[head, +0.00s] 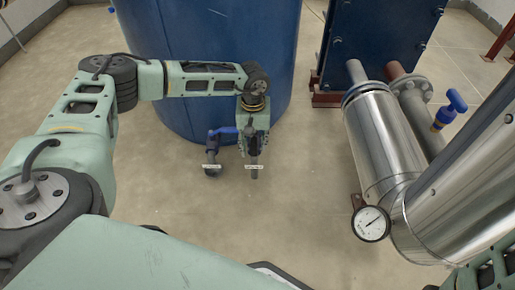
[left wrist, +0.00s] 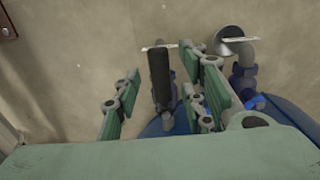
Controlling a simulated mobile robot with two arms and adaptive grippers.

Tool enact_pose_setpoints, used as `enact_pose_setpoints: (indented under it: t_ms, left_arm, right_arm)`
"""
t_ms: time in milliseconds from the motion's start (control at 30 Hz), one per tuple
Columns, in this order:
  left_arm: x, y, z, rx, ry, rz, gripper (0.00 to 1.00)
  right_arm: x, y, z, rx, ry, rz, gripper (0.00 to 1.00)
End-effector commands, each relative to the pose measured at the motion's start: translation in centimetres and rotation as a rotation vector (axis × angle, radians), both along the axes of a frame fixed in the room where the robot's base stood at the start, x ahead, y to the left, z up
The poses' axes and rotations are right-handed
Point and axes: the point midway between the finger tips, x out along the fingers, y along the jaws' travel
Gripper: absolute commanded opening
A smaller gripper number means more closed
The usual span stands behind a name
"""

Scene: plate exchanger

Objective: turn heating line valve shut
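Two small valves on pipes stand at the foot of the blue tank. The left one has a blue handle (head: 222,132) and a white tag (head: 211,167); the other is mostly hidden behind my left gripper (head: 254,150). In the left wrist view a dark upright handle (left wrist: 160,75) stands between the spread fingers of my left gripper (left wrist: 157,95); I cannot tell whether they touch it. A second pipe with blue fittings (left wrist: 243,80) is outside the fingers, to the right. The tags are unreadable, so I cannot tell which is the heating line valve. My right gripper is not clearly visible.
The blue tank (head: 190,60) rises just behind the valves. A blue plate exchanger (head: 380,40) stands at the back right. Shiny insulated pipes (head: 385,140) with a gauge (head: 371,223) and another blue valve handle (head: 457,100) fill the right. The middle floor (head: 300,190) is clear.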

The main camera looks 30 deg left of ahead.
Motion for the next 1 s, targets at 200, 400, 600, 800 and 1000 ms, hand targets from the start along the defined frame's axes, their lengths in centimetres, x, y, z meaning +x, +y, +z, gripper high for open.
enact_pose_setpoints:
  t_ms: [200, 400, 600, 800, 1000]
  left_arm:
    - [-0.04, 0.31, -0.59, -0.001, -0.001, 0.000, 0.38]
    - [-0.04, 0.30, -0.55, -0.001, -0.001, 0.000, 0.38]
    - [-0.05, 0.29, -0.55, -0.001, -0.001, 0.000, 0.23]
    - [-0.06, 0.28, -0.56, 0.000, 0.000, 0.000, 0.05]
    - [-0.06, 0.28, -0.56, 0.000, 0.000, -0.001, 0.00]
  right_arm:
    - [-0.66, 0.05, 0.04, -0.001, -0.016, -0.001, 0.40]
    - [-0.67, 0.06, 0.11, -0.001, -0.016, -0.001, 0.40]
    - [-0.66, 0.06, 0.10, -0.002, -0.016, -0.001, 0.40]
    - [-0.67, 0.06, 0.09, -0.002, -0.016, -0.001, 0.40]
    - [-0.66, 0.06, 0.08, -0.002, -0.016, -0.001, 0.40]
